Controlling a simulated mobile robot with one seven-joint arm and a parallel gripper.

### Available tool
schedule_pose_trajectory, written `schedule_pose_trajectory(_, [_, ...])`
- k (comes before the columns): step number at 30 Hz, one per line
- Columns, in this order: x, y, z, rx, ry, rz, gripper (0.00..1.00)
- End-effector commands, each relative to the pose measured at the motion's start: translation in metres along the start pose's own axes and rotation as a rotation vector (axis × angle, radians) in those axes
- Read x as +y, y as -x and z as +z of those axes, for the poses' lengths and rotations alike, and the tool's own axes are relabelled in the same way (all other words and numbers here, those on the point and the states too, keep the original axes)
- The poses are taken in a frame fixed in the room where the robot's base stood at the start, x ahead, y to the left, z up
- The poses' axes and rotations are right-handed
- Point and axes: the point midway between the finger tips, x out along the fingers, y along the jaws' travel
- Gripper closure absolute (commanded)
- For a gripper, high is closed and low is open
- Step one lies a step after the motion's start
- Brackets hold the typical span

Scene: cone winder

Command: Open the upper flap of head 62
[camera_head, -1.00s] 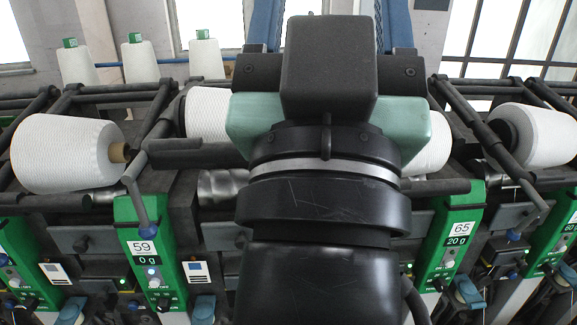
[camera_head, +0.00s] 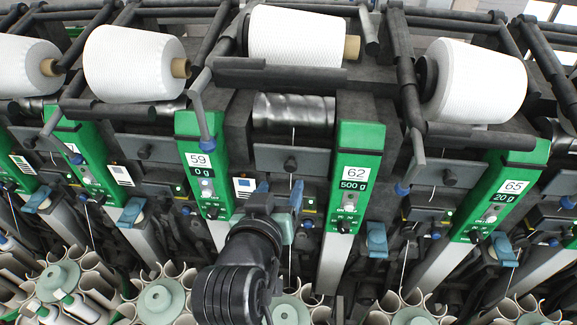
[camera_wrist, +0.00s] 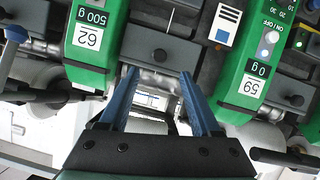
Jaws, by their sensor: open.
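The head 62 panel (camera_head: 355,170) is green, with a white "62" label and a "500 g" display. To its left is a dark grey flap (camera_head: 268,158) with a round black knob (camera_head: 290,165), below the grooved metal drum (camera_head: 293,110). The flap looks closed. My gripper (camera_head: 280,188) is open, with blue fingers, and appears just below the knob in the head view. In the wrist view, which is upside down, the fingers (camera_wrist: 158,72) are apart and empty. The knob (camera_wrist: 160,54) shows just beyond and between the fingertips; the gap to it is unclear.
Green panels 59 (camera_head: 203,165) and 65 (camera_head: 510,185) stand on either side. A white yarn cone (camera_head: 297,35) lies above the drum, with a dark bar (camera_head: 280,72) across its front. Round bobbin magazines (camera_head: 160,300) crowd the lower edge.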

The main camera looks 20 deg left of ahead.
Motion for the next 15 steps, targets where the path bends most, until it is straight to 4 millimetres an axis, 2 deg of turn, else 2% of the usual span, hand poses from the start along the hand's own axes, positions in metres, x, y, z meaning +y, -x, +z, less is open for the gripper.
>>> schedule_pose_trajectory(9, [0.001, -0.051, -0.002, 0.000, 0.001, 0.001, 0.36])
schedule_pose_trajectory(15, [0.001, -0.071, -0.002, 0.001, 0.000, 0.001, 0.36])
